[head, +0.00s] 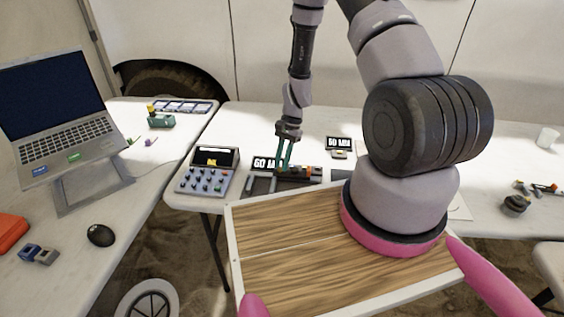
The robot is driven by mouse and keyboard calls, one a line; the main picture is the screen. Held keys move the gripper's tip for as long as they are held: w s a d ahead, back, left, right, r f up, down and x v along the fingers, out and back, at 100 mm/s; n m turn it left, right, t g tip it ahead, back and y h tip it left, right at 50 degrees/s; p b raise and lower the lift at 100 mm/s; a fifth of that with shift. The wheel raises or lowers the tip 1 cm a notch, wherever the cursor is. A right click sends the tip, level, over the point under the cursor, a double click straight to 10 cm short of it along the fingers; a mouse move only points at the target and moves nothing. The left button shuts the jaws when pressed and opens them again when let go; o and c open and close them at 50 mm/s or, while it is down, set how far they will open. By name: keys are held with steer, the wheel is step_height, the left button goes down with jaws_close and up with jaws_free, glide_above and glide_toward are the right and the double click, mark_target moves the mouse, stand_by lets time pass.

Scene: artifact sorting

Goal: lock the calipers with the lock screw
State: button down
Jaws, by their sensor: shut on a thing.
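The calipers (312,173) look like a dark grey bar with grey jaws pointing toward me, lying on the white table in the middle of the head view. A small orange part shows on the bar, right of my gripper; I cannot tell if it is the lock screw. My gripper (284,168) points down at the left part of the bar. Its slim teal fingers are close together and shut on a small part there. The fingers hide that part, and it is too small to make out clearly.
A black "60 MM" sign (265,163) stands just behind the calipers. Another sign (339,142) is behind to the right, with a small block in front. A grey button box (208,171) is left. A laptop (57,110) and mouse (101,235) are on the left table.

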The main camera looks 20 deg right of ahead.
steer(key=c, duration=0.7)
jaws_free()
steer(key=shift+r, duration=0.1)
steer(key=v, duration=1)
steer(key=shift+w+d+r, duration=0.1)
steer(key=shift+d+r, duration=0.05)
steer(key=shift+r, duration=0.15)
